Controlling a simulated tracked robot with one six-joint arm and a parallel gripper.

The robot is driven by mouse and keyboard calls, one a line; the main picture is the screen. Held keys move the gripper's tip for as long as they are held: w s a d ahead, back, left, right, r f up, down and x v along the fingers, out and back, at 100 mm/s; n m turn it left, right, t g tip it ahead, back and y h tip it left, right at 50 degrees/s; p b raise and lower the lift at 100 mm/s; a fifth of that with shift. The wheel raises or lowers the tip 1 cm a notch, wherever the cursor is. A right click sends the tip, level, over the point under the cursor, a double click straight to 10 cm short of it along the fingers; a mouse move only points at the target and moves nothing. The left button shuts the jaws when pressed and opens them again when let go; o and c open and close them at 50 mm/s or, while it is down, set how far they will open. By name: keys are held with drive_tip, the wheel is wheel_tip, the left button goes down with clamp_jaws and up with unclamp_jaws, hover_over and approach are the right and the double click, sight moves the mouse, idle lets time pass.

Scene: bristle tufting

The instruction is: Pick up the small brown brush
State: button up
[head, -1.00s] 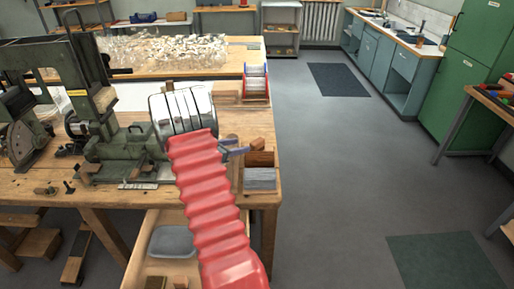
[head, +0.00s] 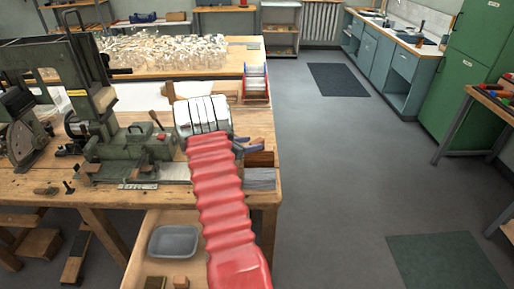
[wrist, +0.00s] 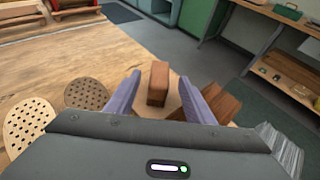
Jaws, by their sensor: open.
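A small brown block (wrist: 158,83), which I take to be the small brown brush, stands on the wooden bench (wrist: 75,62) in the wrist view. No bristles can be made out on it. My gripper (wrist: 160,88) is open, with one purple finger to the left of the block and one to the right. The block appears between or just beyond the fingertips, and I see no contact. In the head view my gripper (head: 247,144) is over the right end of the bench, partly behind my red-sleeved arm.
A brown wooden box (wrist: 218,103) and a grey bristle bundle (wrist: 284,148) are close by on the right. Two perforated discs (wrist: 87,94) lie to the left. A green machine (head: 130,150) stands on the bench's left. A grey tray (head: 174,242) sits lower down.

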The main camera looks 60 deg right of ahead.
sight(255, 143)
drive_tip(key=x, duration=0.5)
drive_tip(key=shift+s, duration=0.15)
drive_tip(key=shift+a+f, duration=0.15)
drive_tip(key=shift+c, duration=0.2)
clamp_jaws()
idle(0.4)
wheel_tip(255, 143, up, 11)
drive_tip(key=shift+f, duration=0.15)
idle(0.4)
idle(0.4)
